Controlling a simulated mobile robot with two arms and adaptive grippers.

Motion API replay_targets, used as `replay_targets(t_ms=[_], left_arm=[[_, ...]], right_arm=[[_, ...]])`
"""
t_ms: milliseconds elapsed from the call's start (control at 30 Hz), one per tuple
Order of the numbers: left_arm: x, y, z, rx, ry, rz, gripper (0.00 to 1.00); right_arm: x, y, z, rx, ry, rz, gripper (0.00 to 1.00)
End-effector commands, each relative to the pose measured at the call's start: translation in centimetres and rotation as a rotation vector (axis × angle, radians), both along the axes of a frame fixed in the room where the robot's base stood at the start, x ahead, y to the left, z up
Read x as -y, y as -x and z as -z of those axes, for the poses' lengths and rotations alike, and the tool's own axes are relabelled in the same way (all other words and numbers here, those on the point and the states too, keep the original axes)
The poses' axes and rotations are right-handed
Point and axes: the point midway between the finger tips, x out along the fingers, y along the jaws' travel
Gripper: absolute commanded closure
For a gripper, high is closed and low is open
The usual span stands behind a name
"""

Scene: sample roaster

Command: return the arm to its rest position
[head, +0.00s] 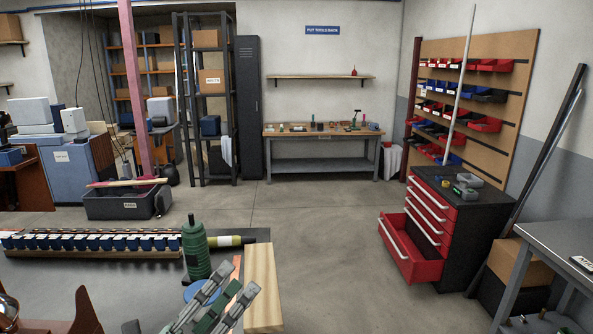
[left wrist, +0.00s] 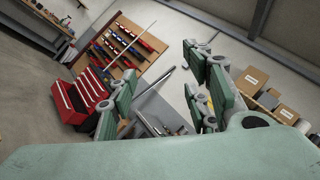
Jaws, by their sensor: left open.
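My left gripper (head: 232,292) shows at the bottom of the head view, with grey and green fingers pointing up and to the right. It is over the near bench, just in front of the wooden board (head: 263,288) and a green ribbed bottle-like object (head: 195,250). In the left wrist view the fingers of my left gripper (left wrist: 160,98) stand wide apart, with nothing between them. The wrist camera is tilted and looks out over the room. My right gripper is in neither view.
A long row of small blue-and-white containers (head: 90,241) lies on the bench at left. A red tool cabinet (head: 440,220) with an open bottom drawer stands at right, below a bin board (head: 515,90). A grey table (head: 560,245) is at far right. The middle floor (head: 310,230) is clear.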

Motion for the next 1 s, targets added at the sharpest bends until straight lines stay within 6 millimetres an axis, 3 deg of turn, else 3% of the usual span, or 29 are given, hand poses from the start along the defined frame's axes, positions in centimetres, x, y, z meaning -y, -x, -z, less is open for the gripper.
replay_targets(t_ms=[67,167,267,367,400,500,600,800,933,1000], left_arm=[[-3.4,-0.9,1.6,-0.182,0.249,-0.109,0.55],[-7.7,-1.2,5.5,-0.419,0.547,-0.252,0.55],[-11.1,0.2,11.2,-0.661,0.832,-0.404,0.55],[-13.0,3.5,17.7,-0.906,1.093,-0.568,0.55],[-13.3,5.2,20.0,-0.997,1.183,-0.633,0.55],[-13.2,9.5,24.7,-1.185,1.355,-0.779,0.55],[-12.5,13.5,27.8,-1.332,1.474,-0.901,0.55],[-10.6,20.6,31.4,-1.559,1.622,-1.111,0.55],[-9.2,24.9,32.5,-1.684,1.682,-1.238,0.55],[-9.2,24.4,35.1,-1.688,1.676,-1.251,0.55]], right_arm=[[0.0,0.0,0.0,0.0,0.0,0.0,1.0],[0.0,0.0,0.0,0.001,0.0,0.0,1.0],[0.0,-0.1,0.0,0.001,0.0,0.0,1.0],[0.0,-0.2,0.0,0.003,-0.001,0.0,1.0],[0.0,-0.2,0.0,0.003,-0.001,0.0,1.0],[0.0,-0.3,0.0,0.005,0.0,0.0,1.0],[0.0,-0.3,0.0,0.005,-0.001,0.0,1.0],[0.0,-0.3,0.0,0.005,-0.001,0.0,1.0],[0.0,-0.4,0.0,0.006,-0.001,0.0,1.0],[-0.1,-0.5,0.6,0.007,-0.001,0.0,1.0]])
